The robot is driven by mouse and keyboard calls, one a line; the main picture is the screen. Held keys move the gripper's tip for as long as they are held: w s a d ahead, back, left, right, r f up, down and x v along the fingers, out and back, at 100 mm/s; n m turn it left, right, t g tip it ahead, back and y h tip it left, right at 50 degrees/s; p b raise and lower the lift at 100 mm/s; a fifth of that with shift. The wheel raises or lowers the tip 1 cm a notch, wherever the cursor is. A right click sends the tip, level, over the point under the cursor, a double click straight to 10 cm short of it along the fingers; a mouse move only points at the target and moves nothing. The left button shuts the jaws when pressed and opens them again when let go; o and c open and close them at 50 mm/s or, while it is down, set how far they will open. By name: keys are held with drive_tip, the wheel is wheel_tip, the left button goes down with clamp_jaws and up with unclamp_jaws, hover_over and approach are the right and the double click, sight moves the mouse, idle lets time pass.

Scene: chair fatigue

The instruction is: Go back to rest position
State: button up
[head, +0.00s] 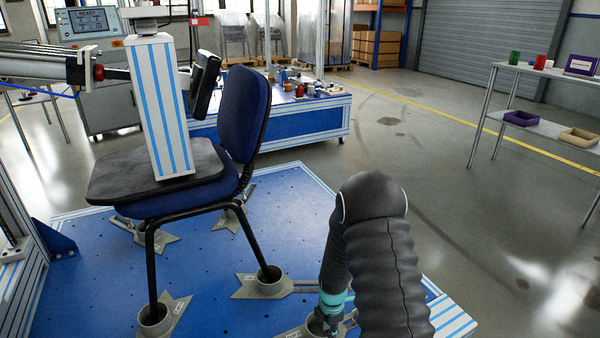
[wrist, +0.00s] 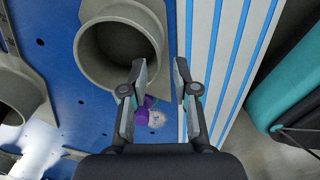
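My gripper (wrist: 160,78) points down close over the blue test plate (wrist: 60,40), its two fingers apart with a gap between them. Nothing is clamped between the fingertips. In the head view my gripper (head: 328,318) is low in the picture beside a grey fixture, partly hidden by my arm. In the wrist view a grey round cup (wrist: 125,50) lies just beyond and left of the fingers. A small purple piece (wrist: 148,102) shows behind the fingers, partly covered by the left one; I cannot tell what it is.
A blue chair (head: 243,110) stands on the plate, its legs in grey cups, with a striped column (head: 157,105) on its seat. A blue bench (head: 300,125) with small items is behind. A shelf table (head: 545,125) with bins stands right. The floor between is clear.

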drive_tip(key=s+r+m+g, duration=0.2)
drive_tip(key=s+r+m, duration=0.2)
drive_tip(key=s+m, duration=0.5)
drive_tip(key=s+d+r+m+t+p, duration=0.1)
drive_tip(key=s+r+m, duration=0.3)
drive_tip(key=r, duration=1)
drive_tip(key=s+d+r+m+t+p, duration=0.1)
drive_tip(key=s+r+m+t, duration=0.3)
drive_tip(key=r, duration=1)
drive_tip(key=s+r+m+t+p, duration=0.1)
drive_tip(key=s+r+m, duration=0.3)
drive_tip(key=s+r, duration=0.5)
wheel_tip(320, 180, up, 5)
drive_tip(key=shift+d+f+m+t, duration=0.1)
drive_tip(key=shift+d+m+t, duration=0.3)
drive_tip(key=shift+t, duration=0.4)
